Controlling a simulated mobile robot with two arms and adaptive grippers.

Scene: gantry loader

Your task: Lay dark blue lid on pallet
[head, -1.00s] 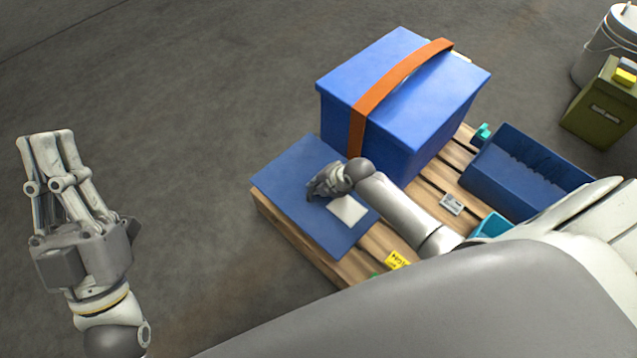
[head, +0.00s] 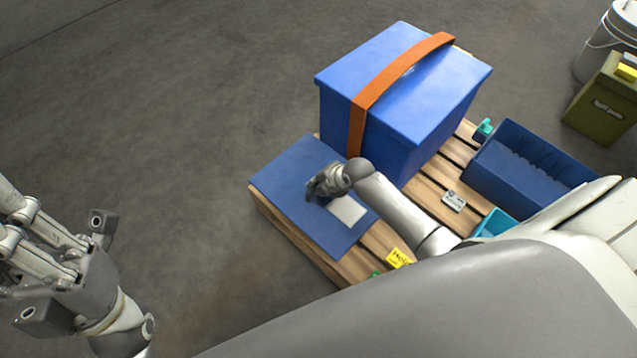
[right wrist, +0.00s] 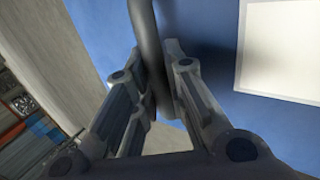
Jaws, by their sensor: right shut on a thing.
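The dark blue lid (head: 290,180) lies flat over the left end of the wooden pallet (head: 432,190), with a white label (head: 347,209) on its top. My right gripper (head: 314,190) is over the lid, left of the label. In the right wrist view my right gripper (right wrist: 153,95) is shut on a dark curved handle (right wrist: 146,35), with the lid's blue surface (right wrist: 205,50) behind it. The handle is hidden in the head view. My left gripper (head: 60,260) is at the lower left over bare floor, far from the lid; its fingertips are not clearly seen.
A large blue box (head: 400,90) with an orange strap (head: 385,85) stands on the pallet beside the lid. A dark blue open bin (head: 530,170), a small grey item (head: 453,201) and a yellow note (head: 399,258) are to the right. An olive canister (head: 603,108) stands on the floor.

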